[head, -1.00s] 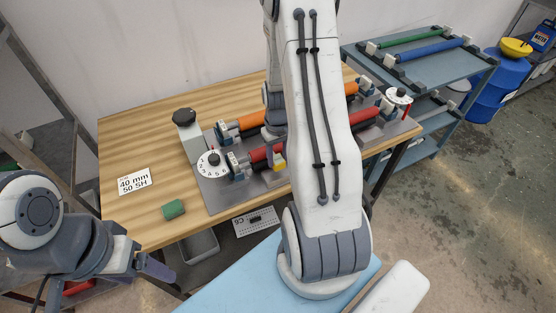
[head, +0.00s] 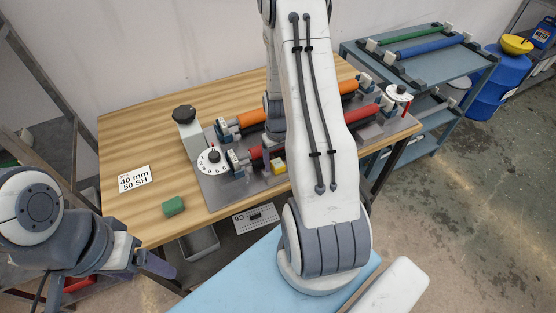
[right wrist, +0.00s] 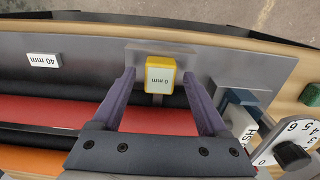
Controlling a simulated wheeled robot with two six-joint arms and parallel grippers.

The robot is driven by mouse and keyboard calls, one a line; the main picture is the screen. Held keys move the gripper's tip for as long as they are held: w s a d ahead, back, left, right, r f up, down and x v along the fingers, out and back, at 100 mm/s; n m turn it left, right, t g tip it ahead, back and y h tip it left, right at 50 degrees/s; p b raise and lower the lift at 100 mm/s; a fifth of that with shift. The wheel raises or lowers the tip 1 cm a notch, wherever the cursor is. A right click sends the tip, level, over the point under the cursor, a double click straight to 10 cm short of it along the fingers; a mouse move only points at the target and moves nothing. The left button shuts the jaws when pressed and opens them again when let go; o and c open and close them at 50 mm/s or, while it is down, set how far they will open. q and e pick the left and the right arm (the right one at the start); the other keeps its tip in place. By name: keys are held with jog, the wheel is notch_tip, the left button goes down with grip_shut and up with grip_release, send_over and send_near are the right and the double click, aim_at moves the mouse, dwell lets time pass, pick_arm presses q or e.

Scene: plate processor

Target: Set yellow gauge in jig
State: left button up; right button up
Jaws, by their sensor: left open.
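The yellow gauge (right wrist: 160,75), with a white face reading "0 mm", stands by a grey metal block (right wrist: 145,52) on the machine's plate. It also shows in the head view (head: 278,167), in front of the red roller. My right gripper (right wrist: 158,74) is open around the gauge, with a gap on each side. My left gripper (head: 160,272) is open and empty at the lower left, off the table.
Red (head: 363,114) and orange (head: 251,118) rollers run across the machine plate, with numbered dials (head: 211,161) at both ends. A "40 mm 50 SH" card (head: 135,178) and a green block (head: 173,206) lie on the table's left. A blue-grey rack (head: 405,60) stands at right.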

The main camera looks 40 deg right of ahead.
aim_at(278, 163)
jog(key=shift+r+p, duration=0.3)
jog(key=shift+r, duration=0.25)
notch_tip(278, 163, up, 10)
jog(key=b, duration=0.2)
jog(key=a+r+n, duration=0.2)
jog(key=a+r, duration=0.3)
jog(key=a, duration=0.4)
jog(key=s+a+r+n, duration=0.1)
jog(key=a, duration=0.5)
jog(key=s+a+r+n, duration=0.2)
jog(key=a, duration=0.3)
jog(key=s+a+r+n+y, duration=0.1)
jog(key=s+a+n, duration=0.3)
jog(key=s+a, duration=0.7)
jog(key=shift+s+r+n, duration=0.4)
jog(key=shift+s+r, duration=0.1)
jog(key=shift+s, duration=0.65)
jog(key=shift+d, duration=0.1)
